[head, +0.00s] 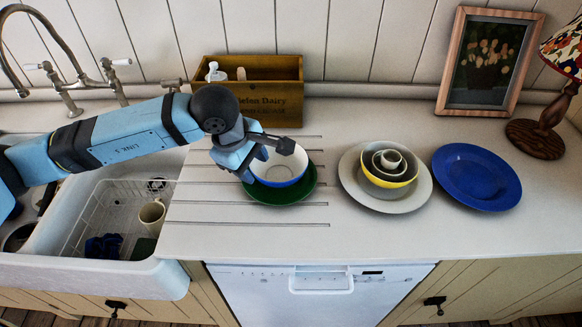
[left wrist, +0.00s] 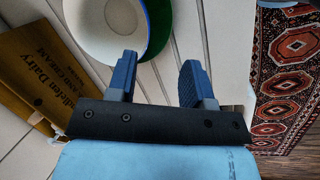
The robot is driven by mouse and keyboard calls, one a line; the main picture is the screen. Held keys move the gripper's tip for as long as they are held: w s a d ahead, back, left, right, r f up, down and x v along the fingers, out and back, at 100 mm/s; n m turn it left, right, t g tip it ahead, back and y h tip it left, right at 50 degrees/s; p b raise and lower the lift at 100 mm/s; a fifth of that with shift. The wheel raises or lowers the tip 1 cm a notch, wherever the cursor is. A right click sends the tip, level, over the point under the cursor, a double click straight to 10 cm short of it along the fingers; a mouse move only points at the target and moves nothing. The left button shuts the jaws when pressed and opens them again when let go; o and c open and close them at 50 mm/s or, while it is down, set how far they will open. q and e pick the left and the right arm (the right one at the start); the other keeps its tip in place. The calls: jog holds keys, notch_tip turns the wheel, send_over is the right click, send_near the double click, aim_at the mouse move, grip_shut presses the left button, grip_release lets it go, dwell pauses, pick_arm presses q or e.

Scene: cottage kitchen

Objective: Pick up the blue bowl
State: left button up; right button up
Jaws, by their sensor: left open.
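The blue bowl (head: 285,170) is white inside with a blue outer wall, and it sits upright on a dark green plate (head: 262,193) on the counter. My left gripper (head: 267,162) is over the bowl's left side in the head view and covers part of its rim. Its jaws are apart with nothing between them. In the left wrist view the two blue fingers (left wrist: 156,72) point toward the bowl (left wrist: 100,28) and the green plate (left wrist: 158,30), both cut off at the top. I cannot tell whether a finger touches the bowl. My right gripper is not in view.
A wooden crate (head: 262,105) stands behind the bowl. To the right are a grey plate (head: 354,184) with nested bowls (head: 384,182), a blue plate (head: 478,178), a picture frame (head: 486,62) and a lamp (head: 535,137). A sink with a rack and mug (head: 151,213) is at left.

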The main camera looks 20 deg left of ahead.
aim_at(264, 182)
pick_arm(q)
jog(key=shift+t+y, duration=0.3)
jog(key=shift+y, duration=0.3)
jog(key=w+f, duration=0.1)
jog(key=f, duration=0.1)
jog(key=w+f, duration=0.1)
jog(key=f, duration=0.1)
jog(key=w+a+f+p, duration=0.1)
jog(key=w+f, duration=0.1)
jog(key=f, duration=0.1)
jog(key=shift+p+x, duration=0.65)
jog(key=shift+x, duration=2.15)
jog(key=shift+d+r, duration=0.1)
jog(key=shift+d, duration=0.05)
grip_shut()
